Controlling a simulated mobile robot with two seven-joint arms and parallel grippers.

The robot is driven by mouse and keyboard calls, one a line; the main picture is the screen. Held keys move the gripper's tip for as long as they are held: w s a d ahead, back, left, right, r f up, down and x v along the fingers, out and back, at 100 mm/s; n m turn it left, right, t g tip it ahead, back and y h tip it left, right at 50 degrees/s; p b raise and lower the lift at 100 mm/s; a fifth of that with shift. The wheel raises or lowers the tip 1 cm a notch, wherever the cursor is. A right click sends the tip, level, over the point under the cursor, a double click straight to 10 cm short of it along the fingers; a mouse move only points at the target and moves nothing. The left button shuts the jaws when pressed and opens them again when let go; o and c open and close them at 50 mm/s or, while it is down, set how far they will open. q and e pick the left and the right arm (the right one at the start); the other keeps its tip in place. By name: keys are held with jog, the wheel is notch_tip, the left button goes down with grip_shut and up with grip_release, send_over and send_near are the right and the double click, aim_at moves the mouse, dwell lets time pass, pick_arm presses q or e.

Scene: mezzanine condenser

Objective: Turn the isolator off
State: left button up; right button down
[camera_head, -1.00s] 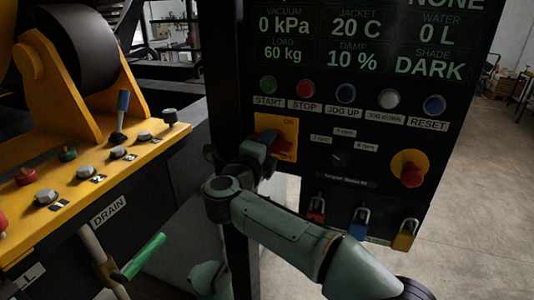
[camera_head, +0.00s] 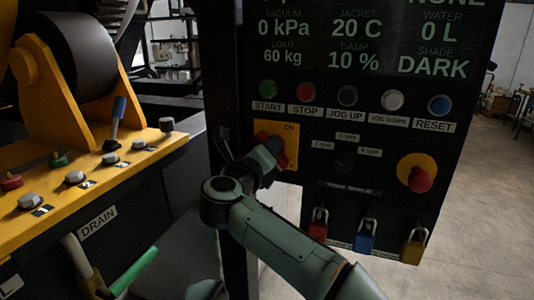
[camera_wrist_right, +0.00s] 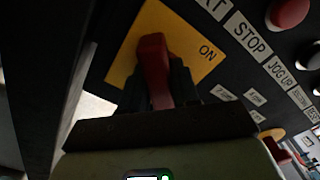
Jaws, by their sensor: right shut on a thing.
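The isolator is a red handle (camera_head: 287,160) on a yellow plate (camera_head: 263,129) marked ON, at the left of the black control panel. My right gripper (camera_head: 271,152) is at the plate and hides much of the handle in the head view. In the right wrist view the red handle (camera_wrist_right: 153,62) stands between the dark fingers of my right gripper (camera_wrist_right: 158,85), which is shut on it. The yellow plate (camera_wrist_right: 190,40) lies behind, with the ON label to the right of the handle. My left gripper is not in view.
A row of buttons runs above the isolator, with the red stop button (camera_head: 306,91) near it. A red emergency button (camera_head: 420,179) and several padlocks, one blue (camera_head: 365,233), are at right and below. A yellow console (camera_head: 120,160) with knobs stands at left.

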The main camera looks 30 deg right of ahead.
dwell(0.5)
jog(key=c, duration=0.9)
grip_release()
jog(key=shift+a, duration=0.15)
jog(key=b+v, duration=0.1)
jog(key=v, duration=1.2)
jog(key=shift+s, duration=0.15)
